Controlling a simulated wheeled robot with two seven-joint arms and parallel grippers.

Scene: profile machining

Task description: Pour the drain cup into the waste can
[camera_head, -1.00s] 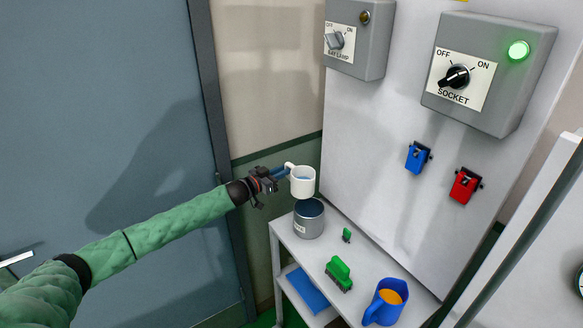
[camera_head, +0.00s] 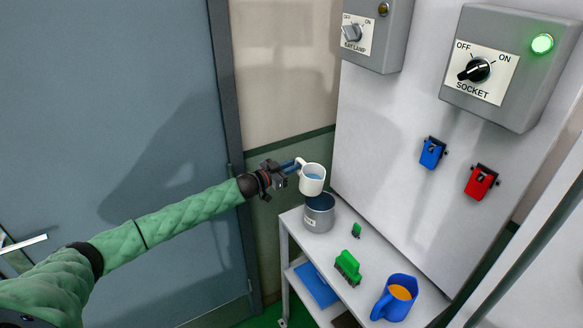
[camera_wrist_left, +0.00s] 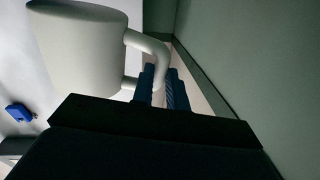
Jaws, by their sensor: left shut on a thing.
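The white drain cup (camera_head: 312,181) is held above the waste can in the head view, slightly tilted, with bluish liquid showing inside. My left gripper (camera_head: 292,166) is shut on the cup's handle. In the left wrist view the cup (camera_wrist_left: 78,45) is at the upper left, and the blue fingers of my left gripper (camera_wrist_left: 165,88) close around its handle. The grey waste can (camera_head: 319,216) stands upright on the white shelf cart (camera_head: 293,228), just below the cup. The cup covers part of its rim. My right gripper is not in view.
A small green item (camera_head: 356,230), a green brush-like block (camera_head: 347,267) and a blue jug (camera_head: 396,297) with orange contents stand on the cart. A blue item (camera_head: 317,285) lies on the lower shelf. A panel with switch boxes (camera_head: 497,68) rises behind.

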